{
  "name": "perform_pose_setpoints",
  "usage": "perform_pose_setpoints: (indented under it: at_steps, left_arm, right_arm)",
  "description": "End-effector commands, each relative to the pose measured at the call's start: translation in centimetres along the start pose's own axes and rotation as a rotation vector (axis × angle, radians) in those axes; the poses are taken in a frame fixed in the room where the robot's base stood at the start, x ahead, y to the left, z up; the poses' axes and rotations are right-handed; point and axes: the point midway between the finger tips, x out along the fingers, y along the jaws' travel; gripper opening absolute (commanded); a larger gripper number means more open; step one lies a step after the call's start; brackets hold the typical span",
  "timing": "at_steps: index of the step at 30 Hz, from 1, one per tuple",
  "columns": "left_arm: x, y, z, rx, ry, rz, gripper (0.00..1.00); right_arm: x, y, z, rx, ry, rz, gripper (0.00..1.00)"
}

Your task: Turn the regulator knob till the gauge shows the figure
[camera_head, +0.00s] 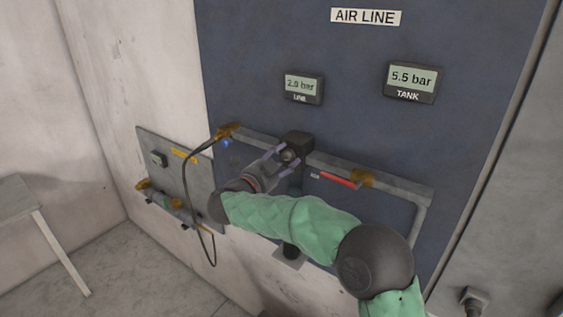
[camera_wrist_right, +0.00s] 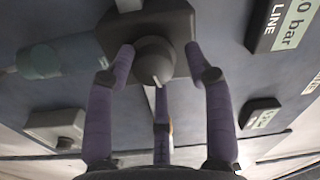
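The regulator knob (camera_wrist_right: 154,62) is a round grey knob on a dark square block (camera_head: 297,142) on the horizontal pipe. In the head view the knob (camera_head: 289,154) is partly hidden by my right gripper (camera_head: 276,155). In the right wrist view my right gripper (camera_wrist_right: 160,56) is open, its purple fingers on either side of the knob with a small gap at the right; contact at the left is unclear. The LINE gauge (camera_head: 303,87) reads about 2.0 bar; it shows cut off in the wrist view (camera_wrist_right: 284,24). My left gripper is not in view.
The TANK gauge (camera_head: 411,82) reads 5.5 bar, below the AIR LINE sign (camera_head: 365,17). A red lever (camera_head: 338,180) lies right of the block. A black hose (camera_head: 187,180) hangs left of the pipe, before a grey side panel (camera_head: 160,170). A table (camera_head: 22,198) stands far left.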

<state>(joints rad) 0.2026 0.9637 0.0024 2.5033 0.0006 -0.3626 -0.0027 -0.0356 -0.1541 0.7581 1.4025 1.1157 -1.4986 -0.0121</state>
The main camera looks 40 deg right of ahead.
Motion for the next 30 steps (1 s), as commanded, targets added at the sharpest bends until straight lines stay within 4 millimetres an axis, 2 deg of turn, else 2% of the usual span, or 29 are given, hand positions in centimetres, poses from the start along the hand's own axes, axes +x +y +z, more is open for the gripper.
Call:
perform_pose_setpoints:
  at_steps: [13, 17, 20, 30]
  left_arm:
    - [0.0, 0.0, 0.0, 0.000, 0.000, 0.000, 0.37]
    - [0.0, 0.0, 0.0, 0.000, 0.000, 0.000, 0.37]
    - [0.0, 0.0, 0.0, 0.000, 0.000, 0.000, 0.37]
    - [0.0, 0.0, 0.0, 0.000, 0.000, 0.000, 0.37]
  right_arm:
    - [-0.1, 0.2, 0.2, -0.004, -0.004, 0.002, 0.60]
    - [-0.6, 0.2, 0.3, -0.004, -0.006, 0.002, 0.60]
    - [-1.7, 0.2, 0.3, -0.004, -0.008, 0.001, 0.60]
    - [-8.3, 0.1, 0.3, -0.002, -0.008, 0.000, 0.60]
